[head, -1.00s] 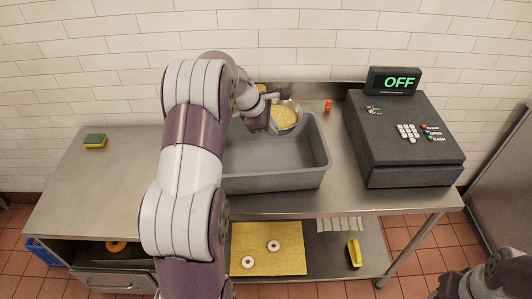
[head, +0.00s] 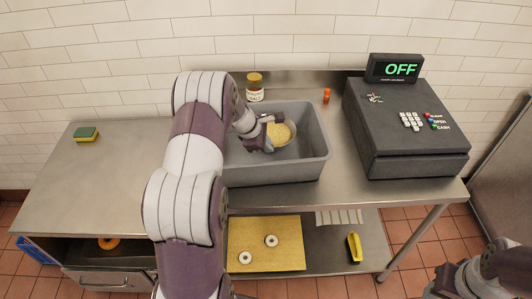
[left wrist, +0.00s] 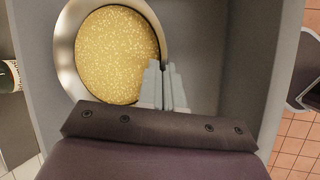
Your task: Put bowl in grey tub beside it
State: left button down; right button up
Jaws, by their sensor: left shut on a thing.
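The metal bowl (head: 292,132), filled with yellow grains, is inside the outline of the grey tub (head: 318,165) in the head view. The left wrist view also shows the bowl (left wrist: 66,50) within the tub walls. I cannot tell whether it touches the tub floor. My left gripper (head: 268,146) is shut on the bowl's near rim; its fingers (left wrist: 162,85) meet at the rim in the left wrist view. My arm hides the tub's left end. My right gripper (head: 440,287) is partly in view at the lower right, away from the table; its jaws are unclear.
A cash register (head: 408,135) stands to the right. A sponge (head: 86,134) lies far left.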

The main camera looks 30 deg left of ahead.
aim_at(267, 154)
pick_arm(q)
jog(key=shift+f, duration=1.65)
jog(key=c, duration=1.7)
grip_release()
jog(key=shift+f, duration=0.2)
jog(key=o, duration=0.4)
jog(key=shift+r, duration=0.1)
